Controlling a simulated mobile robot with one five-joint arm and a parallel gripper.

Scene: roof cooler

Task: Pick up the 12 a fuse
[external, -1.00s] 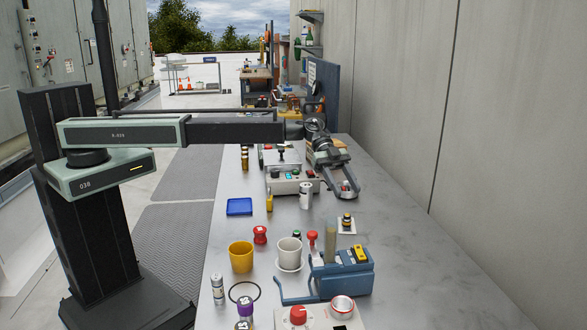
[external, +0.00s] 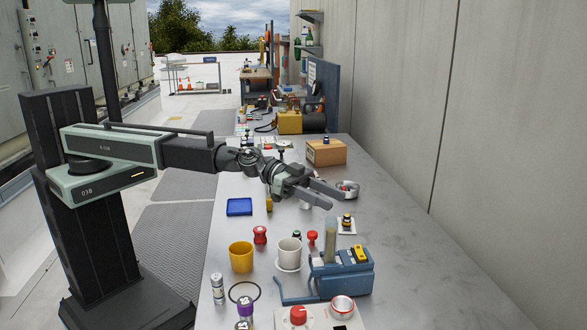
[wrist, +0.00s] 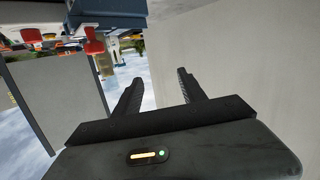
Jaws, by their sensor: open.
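I cannot tell for certain which item is the 12 A fuse. A purple-topped cylinder (external: 246,309) with a small, hard-to-read label stands at the front left of the bench, with another labelled top (external: 243,323) at the bottom edge. A silver cylinder (external: 217,288) stands left of them. My gripper (external: 333,197) is open and empty above the middle of the bench, well behind these items. In the wrist view, my gripper's fingers (wrist: 158,82) are spread with nothing between them.
A metal bowl (external: 350,186) sits just behind my gripper. A blue device (external: 341,277), yellow cup (external: 241,257) and white cup (external: 290,252) stand in front. A blue tray (external: 239,206) lies left. The right side of the bench is clear beside the wall.

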